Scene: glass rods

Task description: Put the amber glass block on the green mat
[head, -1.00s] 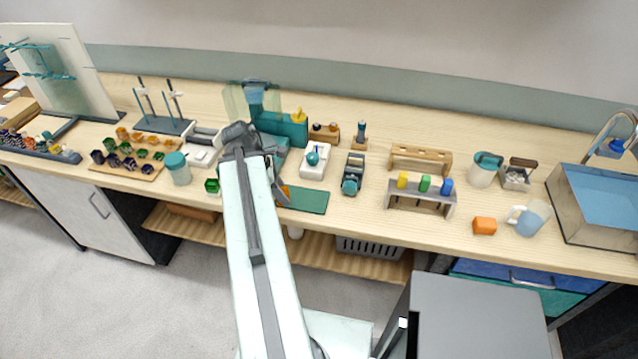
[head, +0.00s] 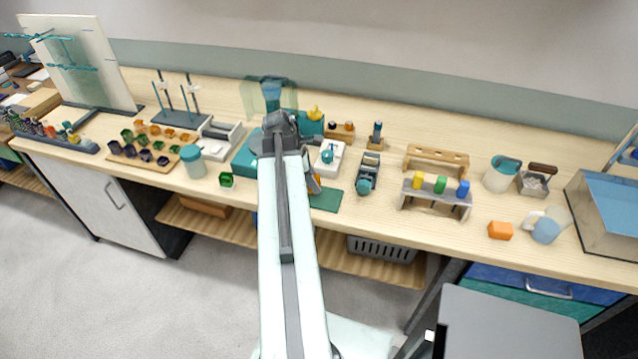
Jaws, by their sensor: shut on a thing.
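The green mat (head: 327,202) lies flat near the front edge of the bench, its left part hidden behind my arm. My gripper (head: 315,184) points down over the mat's back left part. It is shut on a small amber block (head: 317,178), of which only a sliver shows beside the grey fingers. Whether the block touches the mat or hangs above it, I cannot tell.
A dark device (head: 367,174) and a white scale-like box (head: 329,157) stand close by the mat. An orange block (head: 500,230) lies far right.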

